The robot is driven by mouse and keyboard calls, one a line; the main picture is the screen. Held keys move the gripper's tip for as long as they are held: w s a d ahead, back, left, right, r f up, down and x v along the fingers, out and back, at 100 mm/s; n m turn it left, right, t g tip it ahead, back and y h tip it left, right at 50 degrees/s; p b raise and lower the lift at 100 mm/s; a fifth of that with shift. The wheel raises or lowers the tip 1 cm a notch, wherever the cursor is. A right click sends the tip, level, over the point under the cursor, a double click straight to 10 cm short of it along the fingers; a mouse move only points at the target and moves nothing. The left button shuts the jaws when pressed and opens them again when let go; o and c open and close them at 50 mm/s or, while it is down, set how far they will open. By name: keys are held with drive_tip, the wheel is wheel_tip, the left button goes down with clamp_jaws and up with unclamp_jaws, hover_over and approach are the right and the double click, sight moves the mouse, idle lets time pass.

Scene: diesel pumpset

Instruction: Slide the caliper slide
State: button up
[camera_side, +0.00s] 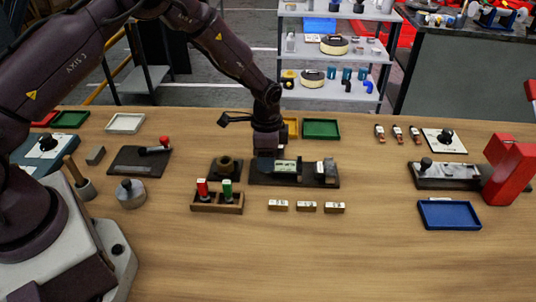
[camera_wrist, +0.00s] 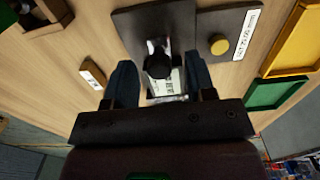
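A long dark baseplate (camera_side: 260,182) carries a fixture with a pale green-and-white label plate (camera_side: 286,167); I take this as the caliper, though its slide is not clear in the side view. In the wrist view the dark baseplate (camera_wrist: 130,22) carries a black round knob (camera_wrist: 158,66) above a labelled pale strip (camera_wrist: 168,85). My gripper (camera_wrist: 161,82) points down over it, its two blue fingers apart on either side of the knob, with gaps visible. In the side view my gripper (camera_side: 265,160) is at the left part of the baseplate; its fingertips are hard to make out.
A wooden rack (camera_side: 217,205) with red and green cylinders stands in front. Several small labelled blocks (camera_side: 306,206) lie front right. A yellow tray (camera_side: 291,127) and a green tray (camera_side: 321,129) lie behind. A dark plate (camera_wrist: 225,32) with a brass knob (camera_wrist: 219,45) is beside the fixture.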

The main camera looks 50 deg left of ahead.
wheel_tip(320, 180, up, 13)
idle(0.7)
drive_tip(key=s+a+r+n+t, duration=0.1)
drive_tip(key=s+r+n+t, duration=0.1)
drive_tip(key=s+r, duration=0.4)
drive_tip(key=s+r+n+t, duration=0.1)
drive_tip(key=s+r+n, duration=0.3)
drive_tip(key=s, duration=0.8)
drive_tip(key=s+a+r+n+t, duration=0.1)
drive_tip(key=s+r+n+t, duration=0.1)
drive_tip(key=s+r, duration=0.6)
drive_tip(key=shift+s+a+r+n+t, duration=0.15)
drive_tip(key=shift+s+a+n+t, duration=0.2)
drive_tip(key=shift+s+n, duration=0.15)
